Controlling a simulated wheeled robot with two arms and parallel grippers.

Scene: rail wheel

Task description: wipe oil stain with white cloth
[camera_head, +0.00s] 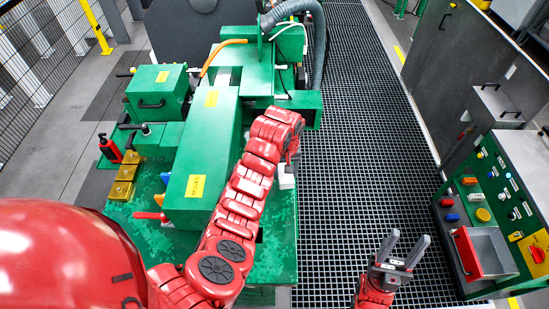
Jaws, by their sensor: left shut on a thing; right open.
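My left arm reaches from the bottom over the green machine, and its gripper (291,168) points down at the machine's right edge. It is shut on a small white thing (287,179), which looks like the white cloth; the fingers hide part of it. I cannot tell whether the cloth touches the green bed (275,235) below it. No clear oil stain shows; the bed has lighter and darker green patches, and my arm hides part of it. My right gripper (405,250) is open and empty over the dark grating, with its fingers pointing up in the picture.
A long green cover (205,150) stands left of my arm. A red bottle (110,149) and yellow blocks (123,181) are at the machine's left. A control panel (500,200) with a red-edged tray (487,252) stands at right. The grating (350,130) between is clear.

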